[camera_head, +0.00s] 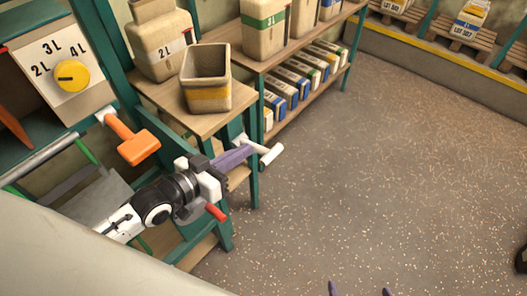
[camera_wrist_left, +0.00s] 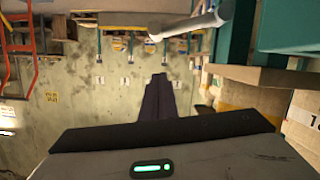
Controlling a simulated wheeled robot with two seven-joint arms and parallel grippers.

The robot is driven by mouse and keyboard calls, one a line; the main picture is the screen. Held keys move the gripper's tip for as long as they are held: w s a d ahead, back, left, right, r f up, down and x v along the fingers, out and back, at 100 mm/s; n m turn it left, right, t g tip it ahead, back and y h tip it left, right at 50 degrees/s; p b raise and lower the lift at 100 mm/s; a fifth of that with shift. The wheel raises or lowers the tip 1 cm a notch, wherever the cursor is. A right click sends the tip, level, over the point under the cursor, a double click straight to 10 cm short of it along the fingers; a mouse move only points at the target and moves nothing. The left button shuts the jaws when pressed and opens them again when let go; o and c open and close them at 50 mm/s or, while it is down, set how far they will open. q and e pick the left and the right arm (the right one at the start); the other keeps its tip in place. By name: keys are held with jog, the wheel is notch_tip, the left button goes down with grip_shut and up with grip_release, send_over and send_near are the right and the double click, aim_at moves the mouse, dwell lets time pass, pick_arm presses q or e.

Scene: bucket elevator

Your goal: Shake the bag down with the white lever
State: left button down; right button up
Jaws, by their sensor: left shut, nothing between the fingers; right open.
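The white lever (camera_head: 270,153) sticks out beside the wooden stand, with its handle at the right end; in the left wrist view it crosses the top (camera_wrist_left: 195,25). My left gripper (camera_head: 250,151) is shut and empty, its purple fingers close to the lever's handle. I cannot tell whether they touch it. The fingers also show in the left wrist view (camera_wrist_left: 158,95). An open-topped tan bag (camera_head: 206,64) with a yellow band stands upright on the stand above the lever. Of my right gripper (camera_head: 360,291), only two separated purple fingertips show at the bottom edge.
An orange lever (camera_head: 138,145) and a yellow dial (camera_head: 72,76) are at the left. A red handle (camera_head: 216,212) sits just below my left gripper. A larger 2L bag (camera_head: 160,45) stands behind the open bag. A shelf (camera_head: 325,85) holds several packs.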

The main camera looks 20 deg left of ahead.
pick_arm(q)
send_over(264, 158)
jog(key=f, duration=0.2)
jog(key=shift+w+a+f+b, duration=0.15)
jog(key=shift+f+b, duration=0.4)
jog(key=shift+f, duration=1.3)
jog(key=shift+d, duration=0.2)
